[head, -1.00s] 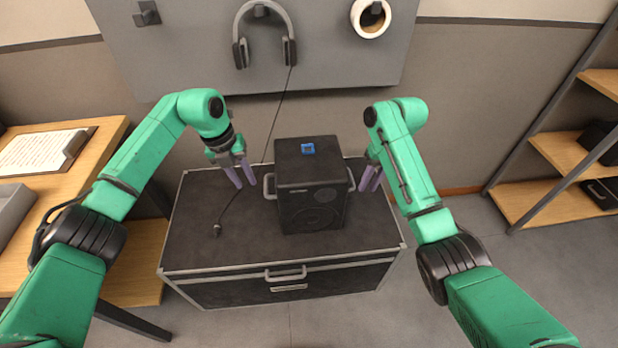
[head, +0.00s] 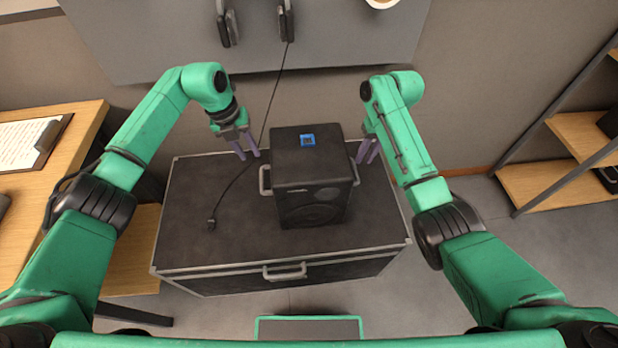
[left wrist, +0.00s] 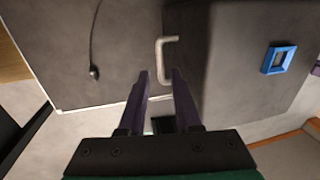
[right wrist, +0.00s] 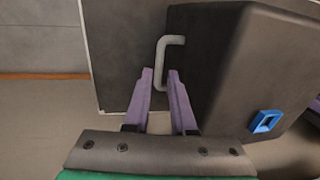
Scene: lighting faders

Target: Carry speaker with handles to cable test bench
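A black speaker (head: 308,178) with a blue square on its top stands upright on a dark flight case (head: 190,215). Its grey left handle (head: 265,180) shows in the head view and in the left wrist view (left wrist: 160,60). Its other handle (right wrist: 161,62) shows in the right wrist view. My left gripper (head: 248,155) is open, with its purple fingers pointing towards the left handle and apart from it. My right gripper (head: 367,160) is open beside the speaker's right side; in the right wrist view the handle's lower end lies between its fingertips. Whether they touch it I cannot tell.
A cable (head: 240,172) lies on the case left of the speaker. A wooden desk (head: 85,125) with a clipboard stands at the left and a wooden shelf (head: 555,185) at the right. A grey panel with headphones is behind. Floor is free at the right.

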